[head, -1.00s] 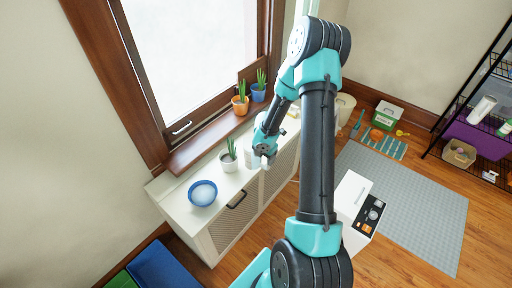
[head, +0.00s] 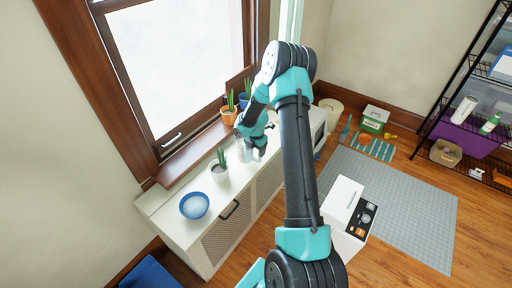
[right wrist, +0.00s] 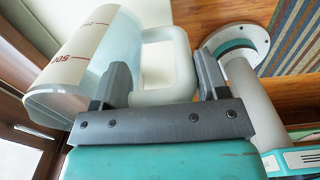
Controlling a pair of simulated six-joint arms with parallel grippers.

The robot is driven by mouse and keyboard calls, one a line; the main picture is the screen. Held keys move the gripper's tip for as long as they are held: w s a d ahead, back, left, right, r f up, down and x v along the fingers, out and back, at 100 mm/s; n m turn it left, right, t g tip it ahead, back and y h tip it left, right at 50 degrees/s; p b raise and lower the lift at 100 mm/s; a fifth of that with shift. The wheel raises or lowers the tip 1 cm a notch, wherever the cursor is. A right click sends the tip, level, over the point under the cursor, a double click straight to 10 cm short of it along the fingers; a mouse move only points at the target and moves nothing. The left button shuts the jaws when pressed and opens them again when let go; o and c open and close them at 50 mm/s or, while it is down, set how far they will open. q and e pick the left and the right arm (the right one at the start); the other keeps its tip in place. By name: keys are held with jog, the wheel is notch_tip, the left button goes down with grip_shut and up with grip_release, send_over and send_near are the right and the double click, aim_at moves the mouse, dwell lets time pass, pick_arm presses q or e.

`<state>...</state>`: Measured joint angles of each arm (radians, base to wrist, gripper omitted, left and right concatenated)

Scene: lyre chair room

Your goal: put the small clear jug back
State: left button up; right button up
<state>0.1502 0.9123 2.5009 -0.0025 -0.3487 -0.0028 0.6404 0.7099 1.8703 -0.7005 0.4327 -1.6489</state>
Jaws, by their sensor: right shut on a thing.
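The small clear jug (right wrist: 88,62) is see-through with red markings and lies slantwise across the upper left of the right wrist view. Its pale, looped handle (right wrist: 172,62) is between the fingers of my right gripper (right wrist: 163,82), which is shut on it. In the head view the jug (head: 245,150) is small and partly hidden by my right gripper (head: 254,143), above the white cabinet (head: 184,226) near the window. I cannot tell from this view whether its base touches the cabinet top. My left gripper is not in view.
A white-potted plant (head: 219,172) and a blue bowl (head: 194,205) stand on the cabinet, left of the jug. An orange-potted plant (head: 229,116) stands on the windowsill behind. A white appliance (head: 343,203) is on the right, by a grey mat (head: 405,215).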

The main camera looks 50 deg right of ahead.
jog(key=w+d, duration=0.1)
jog(key=d, duration=0.1)
jog(key=w+d, duration=0.2)
jog(key=shift+w+d+f, duration=0.2)
jog(key=shift+w+d, duration=0.05)
jog(key=shift+w, duration=0.05)
jog(key=shift+f, duration=1.9)
jog(key=o, duration=1.4)
jog(key=shift+o, duration=0.2)
notch_tip(320, 180, up, 12)
jog(key=shift+s, duration=0.1)
